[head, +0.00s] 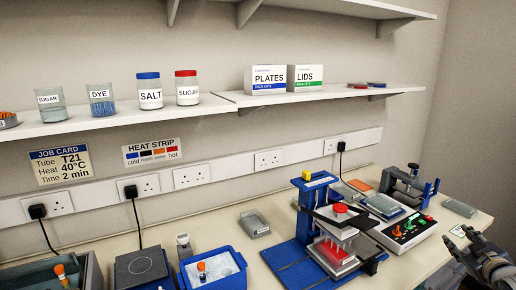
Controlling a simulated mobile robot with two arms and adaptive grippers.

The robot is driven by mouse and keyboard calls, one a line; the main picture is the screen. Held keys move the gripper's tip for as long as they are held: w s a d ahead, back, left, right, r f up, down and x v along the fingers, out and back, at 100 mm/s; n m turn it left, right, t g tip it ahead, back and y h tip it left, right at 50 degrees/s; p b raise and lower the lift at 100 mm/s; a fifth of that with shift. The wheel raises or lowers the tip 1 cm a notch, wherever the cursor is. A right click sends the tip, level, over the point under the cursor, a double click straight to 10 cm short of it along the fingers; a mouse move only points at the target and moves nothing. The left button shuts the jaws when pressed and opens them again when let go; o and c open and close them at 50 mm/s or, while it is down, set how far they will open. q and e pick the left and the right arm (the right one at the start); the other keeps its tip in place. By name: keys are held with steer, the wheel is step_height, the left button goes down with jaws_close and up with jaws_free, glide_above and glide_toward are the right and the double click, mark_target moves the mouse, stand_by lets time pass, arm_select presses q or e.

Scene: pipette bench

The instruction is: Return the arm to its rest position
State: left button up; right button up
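My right gripper (460,239) shows at the lower right edge, dark grey, over the right end of the bench. Its two fingers stand apart with nothing between them, so it looks open and empty. It is to the right of the white device with coloured parts (405,230) and looks apart from it. The rest of my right arm runs out of the picture at the lower right. My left gripper is not in view.
A blue press-like stand (309,205) with a red-topped part stands mid-bench, left of the device. A blue-grey clamp stand (412,186) is behind it. A blue ice tub (213,268) and a hotplate (140,266) are at left. Shelves (290,98) hang above.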

step_height(320, 180, up, 6)
steer(key=n+t, duration=0.2)
steer(key=t, duration=0.1)
steer(key=s+a+f+m+g, duration=0.1)
steer(key=s+f+g, duration=0.15)
steer(key=f, duration=1.15)
steer(key=s+a+f+m+g, duration=0.1)
steer(key=s+f+g, duration=0.15)
steer(key=f, duration=1.15)
steer(key=s+a+f+m+g, duration=0.15)
steer(key=s+a+f, duration=0.25)
steer(key=s+f, duration=0.5)
steer(key=s+a+f+g, duration=0.3)
steer(key=s+f, duration=0.2)
steer(key=f, duration=0.7)
steer(key=s+a+f+g+y, duration=0.1)
steer(key=s+a+f+g, duration=0.1)
steer(key=s+a+f, duration=0.5)
steer(key=s+a+f+g+y, duration=0.1)
steer(key=s+a+f, duration=0.6)
steer(key=s, duration=1.1)
steer(key=s+a+f+g+y, duration=0.1)
steer(key=s+a+f+g, duration=0.3)
steer(key=s+a+f, duration=0.3)
steer(key=s+a+m, duration=0.1)
steer(key=s+a, duration=0.2)
steer(key=s, duration=0.3)
steer(key=shift+a+b, duration=0.25)
steer(key=shift+b, duration=0.05)
steer(key=shift+c, duration=0.8)
